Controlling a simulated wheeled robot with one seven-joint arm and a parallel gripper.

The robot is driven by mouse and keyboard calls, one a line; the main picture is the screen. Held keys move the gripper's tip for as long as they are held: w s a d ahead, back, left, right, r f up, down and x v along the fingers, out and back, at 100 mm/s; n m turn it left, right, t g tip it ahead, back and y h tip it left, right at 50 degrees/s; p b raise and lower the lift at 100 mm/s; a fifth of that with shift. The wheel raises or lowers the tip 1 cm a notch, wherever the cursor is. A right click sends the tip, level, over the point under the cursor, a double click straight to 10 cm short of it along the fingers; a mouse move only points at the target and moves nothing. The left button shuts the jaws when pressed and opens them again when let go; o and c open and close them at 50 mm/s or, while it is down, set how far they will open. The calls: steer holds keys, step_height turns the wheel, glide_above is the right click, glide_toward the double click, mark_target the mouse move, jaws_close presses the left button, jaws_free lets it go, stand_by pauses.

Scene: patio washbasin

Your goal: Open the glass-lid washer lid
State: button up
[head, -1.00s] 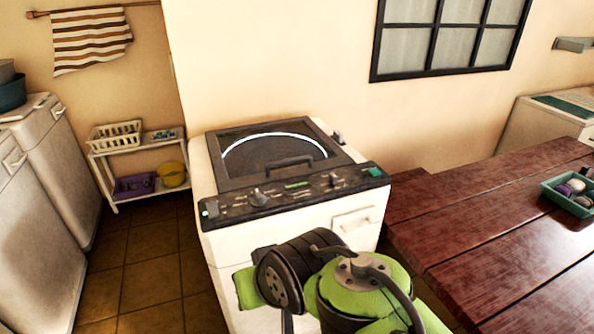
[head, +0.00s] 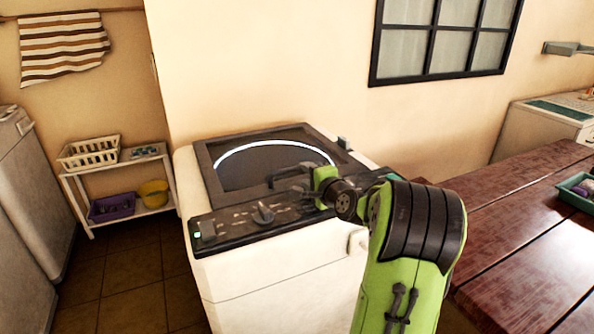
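The washer (head: 270,280) is a white top-loader against the wall, with a dark control panel (head: 235,222) along its front edge. Its glass lid (head: 240,165) has a dark frame and a pale ring on the glass. The lid lies flat and closed. A dark handle (head: 284,179) stands at the lid's front edge. My gripper (head: 297,182) is at the handle, reaching over the panel from the right. Its fingers are small and dark and blend with the handle, so I cannot tell whether they are open or closed on it. My green arm hides the panel's right part.
A dark red wooden table (head: 520,220) stands to the right, with a teal tray (head: 576,190) on it. A white shelf (head: 120,165) with baskets stands at the left, beyond a strip of bare tiled floor. The wall is close behind the washer.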

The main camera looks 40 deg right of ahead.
mark_target(298, 169)
steer(key=x, duration=0.7)
steer(key=shift+c, duration=0.4)
jaws_close()
